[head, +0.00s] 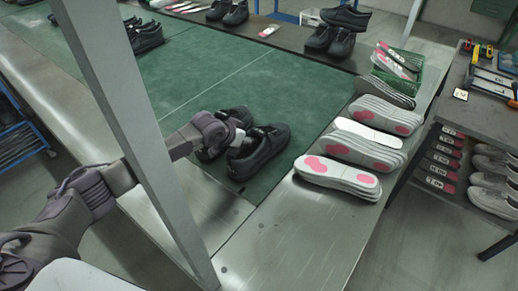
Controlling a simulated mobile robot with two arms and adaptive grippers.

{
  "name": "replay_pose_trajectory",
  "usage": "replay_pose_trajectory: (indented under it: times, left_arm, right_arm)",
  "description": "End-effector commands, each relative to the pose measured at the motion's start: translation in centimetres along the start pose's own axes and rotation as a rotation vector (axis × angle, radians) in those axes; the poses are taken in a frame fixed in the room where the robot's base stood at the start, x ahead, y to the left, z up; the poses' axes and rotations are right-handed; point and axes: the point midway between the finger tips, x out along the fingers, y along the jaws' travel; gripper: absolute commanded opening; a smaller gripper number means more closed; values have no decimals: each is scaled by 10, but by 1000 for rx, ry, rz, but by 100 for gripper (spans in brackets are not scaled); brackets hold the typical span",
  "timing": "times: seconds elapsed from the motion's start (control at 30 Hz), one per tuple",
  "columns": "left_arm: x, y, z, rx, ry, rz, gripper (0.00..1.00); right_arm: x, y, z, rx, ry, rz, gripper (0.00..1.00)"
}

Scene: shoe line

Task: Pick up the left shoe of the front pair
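The front pair of black shoes stands on the green mat (184,108) near its front right corner. The left shoe (208,155) of the pair is largely hidden behind my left arm and gripper. The right shoe (262,153) is in plain view beside it. My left gripper (238,138) is at the left shoe, over its upper part in the picture. Its fingertips are small and partly hidden, so I cannot tell whether they are open, shut or touching the shoe. My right gripper is not in view.
A grey post (135,130) crosses in front of my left arm. Stacked pink-and-white insoles (338,174) lie right of the pair on the bench's metal edge (275,240). More black shoes (148,38) stand farther back. A green crate (398,68) is at the back right.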

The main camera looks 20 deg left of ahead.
Motion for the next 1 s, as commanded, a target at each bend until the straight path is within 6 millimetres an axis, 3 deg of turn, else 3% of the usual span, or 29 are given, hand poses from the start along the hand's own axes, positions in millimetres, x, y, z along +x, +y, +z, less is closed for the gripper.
replay_pose_trajectory:
  times: [0.1,0.33,1.0]
  left_arm:
    - [0,0,0,0,0,0,36]
    - [-1,0,0,0,0,0,0]
    - [-8,0,-9,0,6,0,0]
  right_arm:
    - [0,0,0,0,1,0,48]
    - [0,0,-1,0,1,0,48]
    - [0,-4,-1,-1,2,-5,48]
